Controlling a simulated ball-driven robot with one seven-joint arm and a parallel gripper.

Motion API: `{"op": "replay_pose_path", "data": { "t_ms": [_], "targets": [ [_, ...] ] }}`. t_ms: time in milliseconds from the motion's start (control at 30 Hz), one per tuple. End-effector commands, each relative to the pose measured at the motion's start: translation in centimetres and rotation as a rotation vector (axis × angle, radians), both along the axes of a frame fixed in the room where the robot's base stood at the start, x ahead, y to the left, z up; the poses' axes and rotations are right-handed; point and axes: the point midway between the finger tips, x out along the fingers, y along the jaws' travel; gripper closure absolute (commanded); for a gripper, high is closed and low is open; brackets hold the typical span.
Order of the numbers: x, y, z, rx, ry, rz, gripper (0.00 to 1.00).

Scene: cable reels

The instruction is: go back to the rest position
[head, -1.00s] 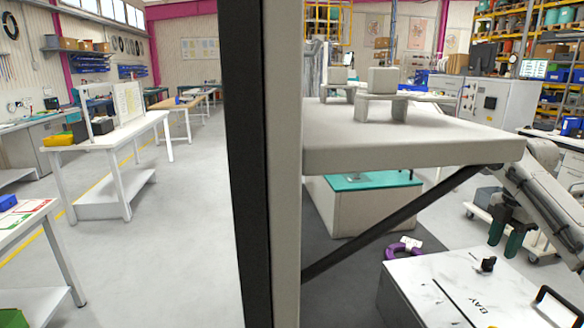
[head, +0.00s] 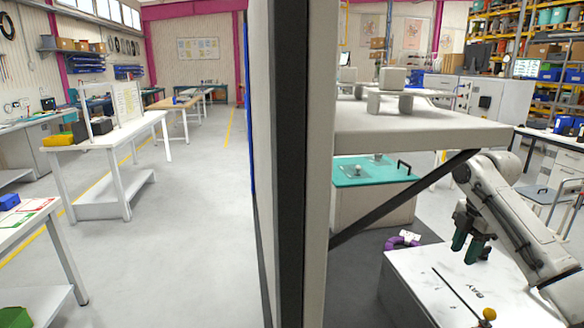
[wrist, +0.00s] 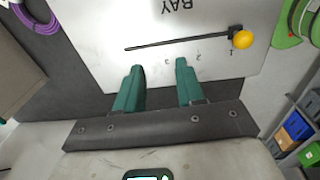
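My gripper (head: 464,246) has two green fingers and hangs above the white bench top marked BAY (head: 425,268). In the wrist view the fingers (wrist: 160,68) are apart with nothing between them, so the gripper is open and empty. A yellow ball knob (wrist: 242,39) sits at the slot's end by the mark 1. The yellow knob also shows at the bottom of the head view (head: 489,314). My arm reaches in from the right.
A purple ring (head: 402,242) lies beside the bench top. A pale shelf (head: 420,138) with a dark brace stands behind my arm. A tall post fills the middle of the head view. Green reels (wrist: 298,20) show at the wrist view's upper right. The floor at left has free room.

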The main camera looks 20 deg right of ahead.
Motion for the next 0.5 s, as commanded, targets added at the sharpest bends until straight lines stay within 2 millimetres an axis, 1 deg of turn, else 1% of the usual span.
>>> {"op": "replay_pose_path", "data": {
  "t_ms": [33,167,267,367,400,467,500],
  "targets": [
    [0.7,1.2,-0.7,0.009,-0.010,-0.001,0.62],
    [2.4,4.3,-2.3,0.030,-0.045,-0.022,0.62],
    [3.9,7.7,-3.9,0.057,-0.077,-0.050,0.62],
    [5.3,12.3,-6.0,0.096,-0.119,-0.097,0.62],
    [5.7,14.1,-6.8,0.114,-0.137,-0.122,0.62],
    [6.2,16.8,-7.9,0.141,-0.160,-0.161,0.62],
    [6.3,18.5,-8.6,0.159,-0.173,-0.188,0.62]
  ]
}}
